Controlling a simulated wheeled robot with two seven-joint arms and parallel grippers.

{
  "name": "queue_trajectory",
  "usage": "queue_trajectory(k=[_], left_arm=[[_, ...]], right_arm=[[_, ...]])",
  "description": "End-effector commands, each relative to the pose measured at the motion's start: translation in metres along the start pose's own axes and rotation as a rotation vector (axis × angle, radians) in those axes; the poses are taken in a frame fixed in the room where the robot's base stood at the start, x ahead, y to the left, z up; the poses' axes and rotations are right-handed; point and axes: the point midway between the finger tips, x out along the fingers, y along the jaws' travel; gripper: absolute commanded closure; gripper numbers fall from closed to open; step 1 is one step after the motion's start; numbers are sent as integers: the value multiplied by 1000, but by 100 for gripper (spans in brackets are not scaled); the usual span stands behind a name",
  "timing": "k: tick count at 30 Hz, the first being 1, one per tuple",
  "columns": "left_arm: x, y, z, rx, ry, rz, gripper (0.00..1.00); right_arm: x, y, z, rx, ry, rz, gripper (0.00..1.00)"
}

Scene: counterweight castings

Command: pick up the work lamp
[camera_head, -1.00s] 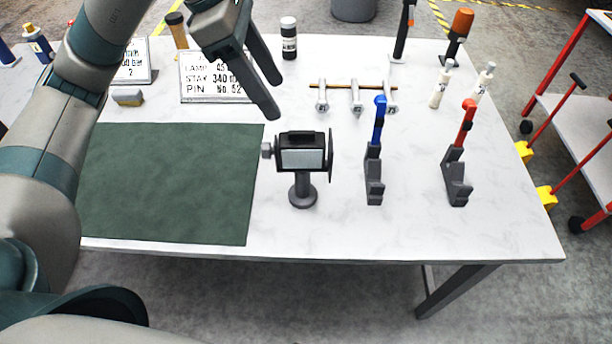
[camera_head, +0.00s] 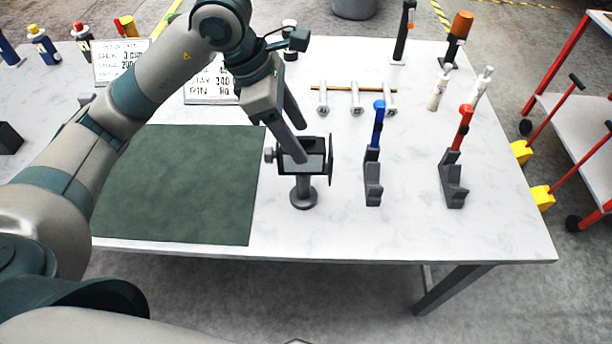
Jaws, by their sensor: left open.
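The work lamp (camera_head: 304,197) stands upright on the white table, just right of the green mat. It has a dark box head with a pale front panel, a round knob on its left side, a post and a round grey base. My left gripper (camera_head: 300,143) is open above and at the lamp head. One finger passes in front of the head and hides part of its panel; the other is behind it, at the top. I cannot tell whether the fingers touch the lamp. My right gripper is not in view.
The green mat (camera_head: 180,190) lies left of the lamp. A blue-handled tool in a grey holder (camera_head: 373,185) and a red-handled one (camera_head: 453,185) stand to the right. Behind are several metal pins on a rod (camera_head: 355,88) and printed signs (camera_head: 205,88). The table front is clear.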

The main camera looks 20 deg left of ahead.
Motion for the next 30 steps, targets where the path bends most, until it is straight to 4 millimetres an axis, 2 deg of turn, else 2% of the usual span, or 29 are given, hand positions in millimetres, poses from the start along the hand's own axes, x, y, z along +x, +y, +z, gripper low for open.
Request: queue_trajectory(k=[3,7,18,23,30], left_arm=[[14,0,1,-1,0,-3,44],[23,0,0,-1,0,0,44],[26,0,0,0,-1,0,44],[31,2,2,0,-1,-2,44],[58,7,6,-2,1,-4,44]], right_arm=[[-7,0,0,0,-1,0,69],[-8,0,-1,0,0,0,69],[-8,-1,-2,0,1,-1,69],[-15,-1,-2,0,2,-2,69],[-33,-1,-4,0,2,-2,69]])
